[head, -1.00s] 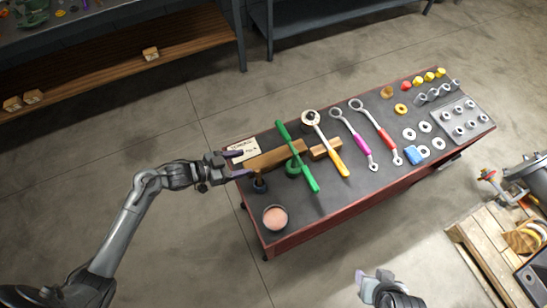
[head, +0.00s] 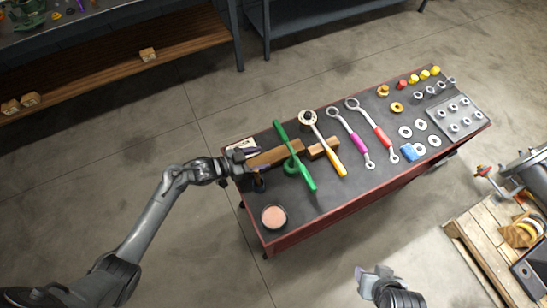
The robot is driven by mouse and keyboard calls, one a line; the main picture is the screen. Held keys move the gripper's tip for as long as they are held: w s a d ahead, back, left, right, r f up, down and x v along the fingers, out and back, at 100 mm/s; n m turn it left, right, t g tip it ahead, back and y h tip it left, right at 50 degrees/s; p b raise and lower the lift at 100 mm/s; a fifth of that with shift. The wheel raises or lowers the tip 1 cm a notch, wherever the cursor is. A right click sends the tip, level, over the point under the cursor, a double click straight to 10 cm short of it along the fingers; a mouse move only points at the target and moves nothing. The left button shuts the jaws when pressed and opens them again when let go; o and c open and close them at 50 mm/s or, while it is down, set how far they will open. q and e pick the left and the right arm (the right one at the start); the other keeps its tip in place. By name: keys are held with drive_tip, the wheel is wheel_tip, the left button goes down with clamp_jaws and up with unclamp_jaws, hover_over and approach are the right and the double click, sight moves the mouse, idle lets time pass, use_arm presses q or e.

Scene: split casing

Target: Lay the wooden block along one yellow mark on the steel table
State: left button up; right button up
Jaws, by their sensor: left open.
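A long brown wooden piece (head: 270,158) lies near the left end of a dark-topped, red-edged table (head: 340,195). A green tool (head: 295,158) crosses its right part. A shorter wooden block (head: 322,149) lies just to the right, beside a yellow-handled ratchet (head: 327,145). I cannot tell which piece is the task's block. My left gripper (head: 246,160) is open at the left end of the long piece, with its fingers around or just over that end. My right gripper (head: 377,277) is at the bottom, apart from the table; its jaws are unclear. No yellow mark is visible.
Wrenches with magenta (head: 360,148) and red (head: 384,138) handles lie mid-table. Washers, colored caps and a grey holed plate (head: 456,117) fill the right end. A round pinkish dish (head: 274,216) sits front left. A pallet (head: 480,250) stands at lower right.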

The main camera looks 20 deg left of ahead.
sight(272, 156)
use_arm(q)
drive_tip(key=shift+x, duration=2.5)
drive_tip(key=shift+f, duration=0.1)
drive_tip(key=c, duration=1.1)
drive_tip(key=shift+r, duration=0.2)
